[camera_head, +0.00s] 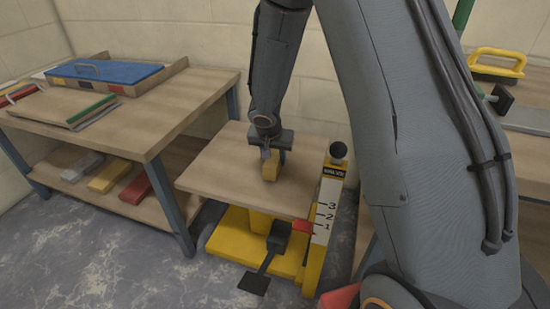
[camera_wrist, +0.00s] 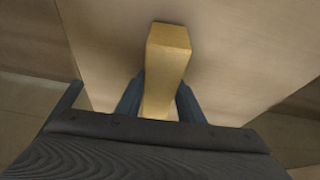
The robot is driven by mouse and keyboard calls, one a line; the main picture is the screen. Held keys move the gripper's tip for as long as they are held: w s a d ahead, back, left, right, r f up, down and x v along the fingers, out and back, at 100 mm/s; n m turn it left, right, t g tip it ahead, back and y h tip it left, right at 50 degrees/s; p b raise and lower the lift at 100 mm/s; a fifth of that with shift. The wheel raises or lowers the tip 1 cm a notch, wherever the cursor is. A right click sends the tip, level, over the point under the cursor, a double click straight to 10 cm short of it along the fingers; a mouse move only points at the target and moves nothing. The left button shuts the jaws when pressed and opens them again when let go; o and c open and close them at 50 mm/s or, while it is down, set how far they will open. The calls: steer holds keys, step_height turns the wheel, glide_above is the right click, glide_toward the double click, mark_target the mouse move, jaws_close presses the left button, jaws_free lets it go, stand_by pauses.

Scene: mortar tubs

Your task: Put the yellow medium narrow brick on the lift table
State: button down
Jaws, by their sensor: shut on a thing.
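The yellow brick (camera_head: 270,166) is between the fingers of my gripper (camera_head: 272,152), over the wooden top of the lift table (camera_head: 225,167). In the wrist view the yellow brick (camera_wrist: 168,62) stands out long and narrow between the two dark fingers of my gripper (camera_wrist: 160,97), which are shut on it. The lift table top (camera_wrist: 110,40) fills the background there. The brick's lower end is at or very near the tabletop; I cannot tell whether it touches. The lift table has a yellow base, a pedal and a scale marked 1, 2, 3 with a red pointer.
A wooden workbench (camera_head: 165,115) stands at the left, with a blue-lidded box (camera_head: 105,72) on top. Its lower shelf holds a grey brick (camera_head: 82,167), a yellow brick (camera_head: 109,175) and a red brick (camera_head: 136,188). A knobbed post (camera_head: 338,150) rises at the lift table's right edge.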

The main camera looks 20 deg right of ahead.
steer(key=shift+f+b, duration=0.45)
steer(key=shift+b, duration=0.3)
steer(key=c, duration=1.1)
jaws_free()
steer(key=p+v, duration=0.2)
steer(key=v, duration=0.5)
steer(key=shift+r, duration=0.25)
steer(key=shift+s+a+r, duration=0.2)
steer(key=shift+r, duration=0.05)
steer(key=s+a+r+n+g+y, duration=0.1)
steer(key=s+a+r+n, duration=0.3)
steer(key=s, duration=0.6)
steer(key=s+a+r+n+g+y, duration=0.1)
steer(key=s+a+r+n+g, duration=0.25)
steer(key=s, duration=0.75)
steer(key=s+a+r+n+t+y, duration=0.1)
steer(key=s+a+r+n, duration=0.2)
steer(key=s+a+r, duration=0.5)
steer(key=s+d+r+m+p, duration=0.1)
steer(key=d+r+p, duration=0.4)
steer(key=p, duration=0.3)
steer(key=s+d+r+m+p, duration=0.1)
steer(key=d+r+m+p, duration=0.1)
steer(key=d+r+p, duration=0.3)
steer(key=s+d+r+m+p, duration=0.1)
steer(key=d+r+p, duration=0.4)
steer(key=p, duration=0.6)
steer(key=shift+s+d+r+m+g+h, duration=0.15)
steer(key=shift+d+m+g+h, duration=0.2)
steer(key=shift+d, duration=0.7)
